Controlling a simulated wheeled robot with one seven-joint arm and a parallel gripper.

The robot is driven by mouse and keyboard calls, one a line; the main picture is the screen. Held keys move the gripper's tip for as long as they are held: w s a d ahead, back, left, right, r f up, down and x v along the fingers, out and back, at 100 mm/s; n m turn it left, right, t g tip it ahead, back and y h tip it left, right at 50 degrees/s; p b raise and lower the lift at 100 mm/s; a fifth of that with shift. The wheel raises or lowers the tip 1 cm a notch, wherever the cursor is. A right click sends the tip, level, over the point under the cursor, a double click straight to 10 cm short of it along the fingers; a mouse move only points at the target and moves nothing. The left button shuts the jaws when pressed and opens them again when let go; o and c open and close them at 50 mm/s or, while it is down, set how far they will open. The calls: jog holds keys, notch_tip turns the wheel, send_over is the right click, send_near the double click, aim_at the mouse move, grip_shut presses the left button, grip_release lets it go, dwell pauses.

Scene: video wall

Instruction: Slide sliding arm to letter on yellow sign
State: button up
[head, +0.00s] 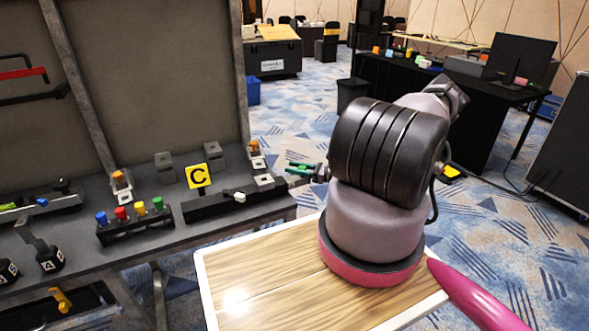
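The yellow sign (197,176) stands upright at the back of the grey bench and shows a black letter C. Just in front of it lies a long black slider housing (205,207). A white knob (240,197), which looks like the sliding arm's handle, sits right of the housing's middle. Letter marks on the housing are too small to read. My gripper (297,168), with green fingers, is beyond the bench's right end, right of the knob and apart from it. Its two fingers look spread, with nothing between them. My arm hides part of the wrist.
An upright post (241,70) rises at the bench's back. A wood-topped surface (265,275) lies in front, mostly clear.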

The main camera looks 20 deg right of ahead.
grip_shut()
dwell(1.1)
